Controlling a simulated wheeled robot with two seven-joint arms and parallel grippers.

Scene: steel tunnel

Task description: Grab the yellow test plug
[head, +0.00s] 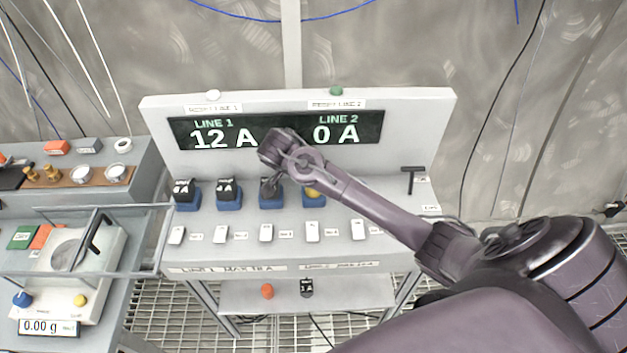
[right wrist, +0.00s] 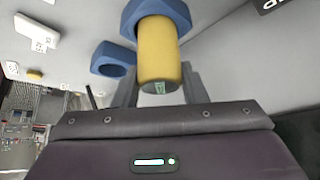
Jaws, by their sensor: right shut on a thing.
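In the right wrist view the yellow plug (right wrist: 159,52) is between the two fingers of my right gripper (right wrist: 158,85), which is shut on it. A blue hexagonal holder (right wrist: 176,10) surrounds or backs its far end; how deep the plug sits cannot be told. A second blue holder (right wrist: 107,70) beside it looks empty. My left gripper is out of view.
The panel (head: 215,260) has a display (head: 190,133), white switches (head: 266,232) in front of the holders, and a dark T-handle (head: 412,178) at right. Dark plugs (head: 184,187) stand in the left holders. A scale (head: 65,275) with a rail is at left.

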